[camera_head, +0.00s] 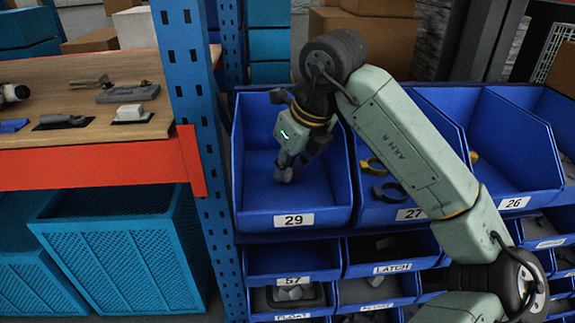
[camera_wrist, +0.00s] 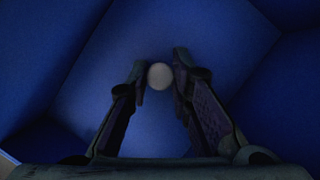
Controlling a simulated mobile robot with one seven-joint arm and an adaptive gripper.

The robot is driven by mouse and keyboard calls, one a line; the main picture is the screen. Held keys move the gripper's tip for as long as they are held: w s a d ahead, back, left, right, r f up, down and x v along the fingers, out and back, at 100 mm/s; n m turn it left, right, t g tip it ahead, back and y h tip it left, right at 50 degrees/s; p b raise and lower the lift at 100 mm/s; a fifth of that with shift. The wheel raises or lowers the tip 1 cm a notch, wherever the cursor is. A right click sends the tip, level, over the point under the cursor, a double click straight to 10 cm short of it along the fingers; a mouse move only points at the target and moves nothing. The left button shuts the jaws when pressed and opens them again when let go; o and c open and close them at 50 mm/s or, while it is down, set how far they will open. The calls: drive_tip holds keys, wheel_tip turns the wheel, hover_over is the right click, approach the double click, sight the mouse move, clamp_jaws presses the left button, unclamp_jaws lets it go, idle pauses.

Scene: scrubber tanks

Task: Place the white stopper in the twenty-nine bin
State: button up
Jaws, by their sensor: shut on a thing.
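The twenty-nine bin (camera_head: 250,200) is a blue open bin with a white label reading 29 at its front. My gripper (camera_head: 284,177) is inside this bin's opening, pointing down. In the wrist view, my gripper (camera_wrist: 160,74) is shut on the white stopper (camera_wrist: 160,76), a small pale round piece between the fingertips. Blue bin walls and floor surround it in that view. In the head view the stopper is hard to tell apart from the grey fingertips. I cannot tell how high it is above the bin floor.
Bin 27 (camera_head: 376,213), holding yellow and dark rings, and bin 26 (camera_head: 515,150) stand to the right. A blue rack post (camera_head: 190,100) and a wooden shelf (camera_head: 60,133) with tools are on the left.

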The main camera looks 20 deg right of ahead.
drive_tip(key=o, duration=0.8)
drive_tip(key=shift+f, duration=0.1)
drive_tip(key=shift+r+p, duration=0.3)
drive_tip(key=shift+s+d+r+b, duration=0.1)
drive_tip(key=shift+r+b, duration=0.15)
drive_tip(key=shift+b, duration=0.05)
drive_tip(key=b+v, duration=0.1)
drive_tip(key=v, duration=1)
drive_tip(key=shift+s, duration=0.1)
